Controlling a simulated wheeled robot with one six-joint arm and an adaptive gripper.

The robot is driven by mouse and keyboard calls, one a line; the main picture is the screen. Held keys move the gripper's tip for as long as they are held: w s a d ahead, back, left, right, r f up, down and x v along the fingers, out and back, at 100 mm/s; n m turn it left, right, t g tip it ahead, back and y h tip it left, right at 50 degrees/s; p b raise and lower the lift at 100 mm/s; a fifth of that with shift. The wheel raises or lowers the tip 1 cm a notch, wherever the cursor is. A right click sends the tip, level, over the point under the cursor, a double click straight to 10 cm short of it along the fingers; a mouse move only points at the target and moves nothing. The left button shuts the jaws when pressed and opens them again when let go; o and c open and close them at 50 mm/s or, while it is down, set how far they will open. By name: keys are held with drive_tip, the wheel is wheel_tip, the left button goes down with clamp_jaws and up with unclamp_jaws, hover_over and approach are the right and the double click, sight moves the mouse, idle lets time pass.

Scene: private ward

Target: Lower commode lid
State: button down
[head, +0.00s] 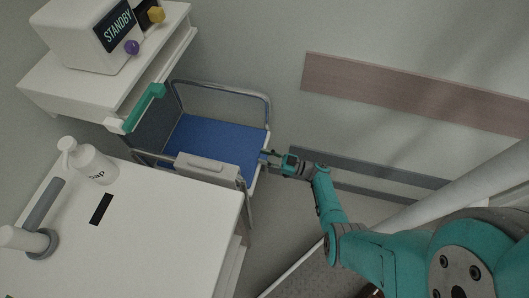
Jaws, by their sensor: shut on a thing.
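The commode (269,112) is a metal-framed chair standing between two white units, with a dark backrest (153,128) on its left side. Its blue lid (222,137) lies across the seat and looks flat or nearly so; its exact tilt cannot be told from this view. My gripper (266,157) is at the right edge of the lid, shut on that edge, with my arm reaching in from the lower right. The fingertips are small and partly lost against the lid and frame. The near side of the lid is hidden behind a pale grey panel (207,167).
A white counter (150,235) at the lower left holds a soap bottle (92,163) and a tap (40,235). A white trolley (60,95) behind carries a monitor (88,32). A green bar (143,108) juts near the backrest. Floor right of the commode is clear.

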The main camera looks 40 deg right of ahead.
drive_tip(key=shift+s+f, duration=0.1)
drive_tip(key=shift+f, duration=1.05)
drive_tip(key=shift+s+a+f, duration=0.15)
drive_tip(key=shift+s+f, duration=0.05)
drive_tip(key=shift+f, duration=0.2)
drive_tip(key=c, duration=0.8)
unclamp_jaws()
drive_tip(key=d+r+v, duration=0.1)
drive_tip(key=v, duration=1)
drive_tip(key=shift+w+d, duration=0.15)
drive_tip(key=shift+d, duration=0.1)
drive_tip(key=shift+r, duration=0.1)
